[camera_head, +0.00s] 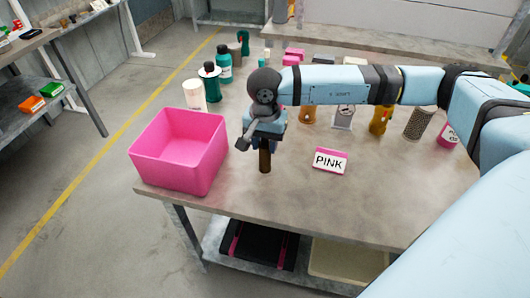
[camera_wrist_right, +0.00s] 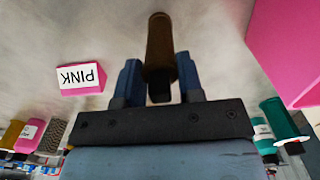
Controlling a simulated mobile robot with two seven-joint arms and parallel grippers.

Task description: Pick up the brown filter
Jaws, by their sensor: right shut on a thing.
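The brown filter (camera_head: 265,160) is a small dark brown cylinder near the front of the table, beneath my right gripper (camera_head: 265,143). In the right wrist view the filter (camera_wrist_right: 160,50) stands out between the two blue fingers of my right gripper (camera_wrist_right: 160,82), its near end dark. The gripper is shut on it. I cannot tell from these views whether the filter's lower end touches the table. My left gripper is not in view.
A pink bin (camera_head: 180,150) stands left of the gripper at the table's front left. A PINK sign (camera_head: 330,160) stands to the right. Several bottles and filters line the back of the table (camera_head: 300,195). The front middle is clear.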

